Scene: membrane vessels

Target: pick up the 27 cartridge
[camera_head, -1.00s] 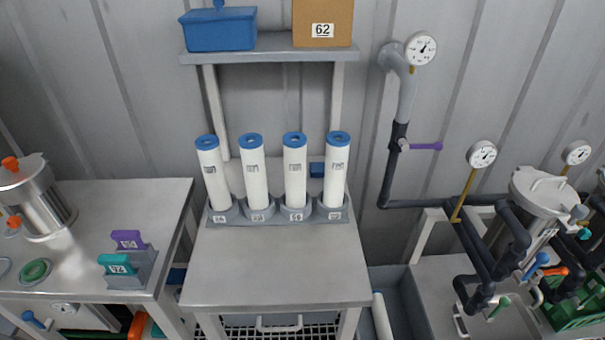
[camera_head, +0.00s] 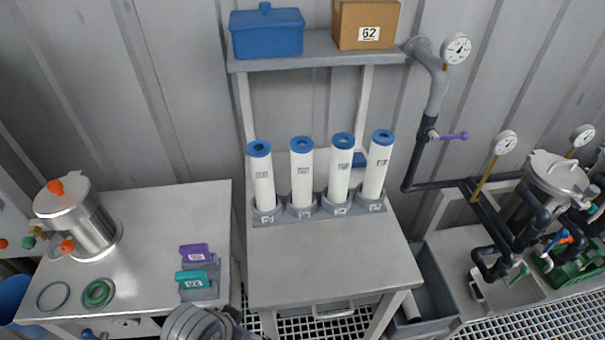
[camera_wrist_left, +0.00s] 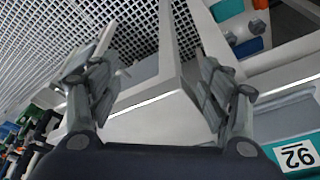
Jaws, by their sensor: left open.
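Several white cartridges with blue ring caps stand in a grey rack (camera_head: 318,212) at the back of the middle table. From left to right they are a first cartridge (camera_head: 261,190), a second (camera_head: 301,187), a third (camera_head: 340,182) and a fourth (camera_head: 376,180). Their labels are too small to read, so I cannot tell which one is 27. My left gripper (camera_wrist_left: 155,88) is open and empty in the left wrist view, over table edges and a floor grating. In the head view only part of my left arm shows at the bottom, well short of the cartridges. My right gripper is out of view.
The middle table (camera_head: 330,262) is bare in front of the rack. A shelf (camera_head: 315,52) above it holds a blue box (camera_head: 267,35) and a carton (camera_head: 367,25) marked 62. The left table (camera_head: 150,240) carries a steel vessel (camera_head: 80,225), rings and purple and teal tags. Pipes stand right.

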